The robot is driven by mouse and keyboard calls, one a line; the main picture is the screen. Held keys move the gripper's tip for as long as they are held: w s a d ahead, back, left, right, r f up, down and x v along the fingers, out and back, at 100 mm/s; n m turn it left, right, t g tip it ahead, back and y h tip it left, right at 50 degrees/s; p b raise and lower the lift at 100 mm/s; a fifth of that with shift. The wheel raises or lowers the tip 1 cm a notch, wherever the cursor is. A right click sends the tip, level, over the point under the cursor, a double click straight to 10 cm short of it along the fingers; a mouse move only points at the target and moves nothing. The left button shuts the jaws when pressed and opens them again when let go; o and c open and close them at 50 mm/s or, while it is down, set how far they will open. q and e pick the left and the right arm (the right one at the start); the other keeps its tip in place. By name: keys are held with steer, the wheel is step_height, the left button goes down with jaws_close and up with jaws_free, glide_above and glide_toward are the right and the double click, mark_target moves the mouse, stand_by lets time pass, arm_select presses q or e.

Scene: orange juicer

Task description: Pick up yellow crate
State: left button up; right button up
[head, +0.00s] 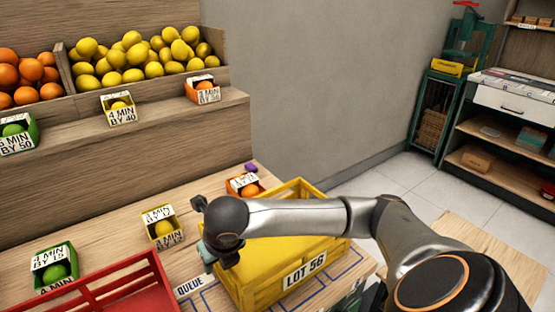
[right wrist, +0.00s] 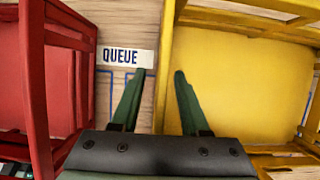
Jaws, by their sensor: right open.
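The yellow crate (head: 262,291) stands on the wooden counter and carries a "LOT 56" label on its front. The part of its inside that shows is bare yellow. My right arm crosses over it and hides part of it. My right gripper (head: 208,256) is at the crate's left side. In the right wrist view the open fingers (right wrist: 157,90) point to either side of the crate's left wall (right wrist: 163,60), one over the counter and one over the inside. I cannot tell how deep they reach. My left gripper is out of view.
A red crate (head: 150,280) stands close on the left, with a "QUEUE" label (head: 189,286) between the crates. Small labelled fruit boxes (head: 163,227) line the counter behind. Fruit bins (head: 140,90) are above. A shelf unit (head: 505,125) stands at the far right.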

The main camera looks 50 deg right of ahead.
stand_by(0.5)
steer(key=shift+f, duration=0.1)
jaws_close()
stand_by(1.2)
